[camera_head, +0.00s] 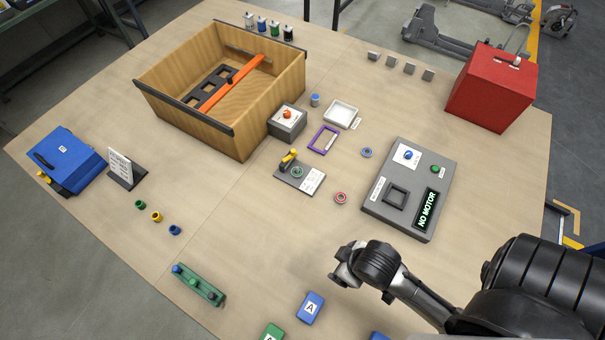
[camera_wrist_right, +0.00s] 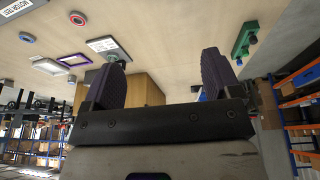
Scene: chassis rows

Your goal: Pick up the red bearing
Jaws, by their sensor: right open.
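The red bearing (camera_head: 340,198) is a small red ring with a pale centre. It lies flat on the table between the grey motor test box and the plate with the yellow-handled part. In the right wrist view the red bearing (camera_wrist_right: 56,39) shows at the upper left, outside the jaws. My right gripper (camera_head: 346,268) is over the near part of the table, below the red bearing in the head view and apart from it. The right wrist view shows its two dark fingers (camera_wrist_right: 160,78) spread wide with nothing between them. My left gripper is not in view.
A blue bearing (camera_head: 367,152) lies beyond the red one. The grey test box (camera_head: 408,190) reads "NO MOTOR". The yellow-handled plate (camera_head: 300,177), a purple frame (camera_head: 315,146) and a wooden crate (camera_head: 190,118) stand farther left. The table directly around the red bearing is clear.

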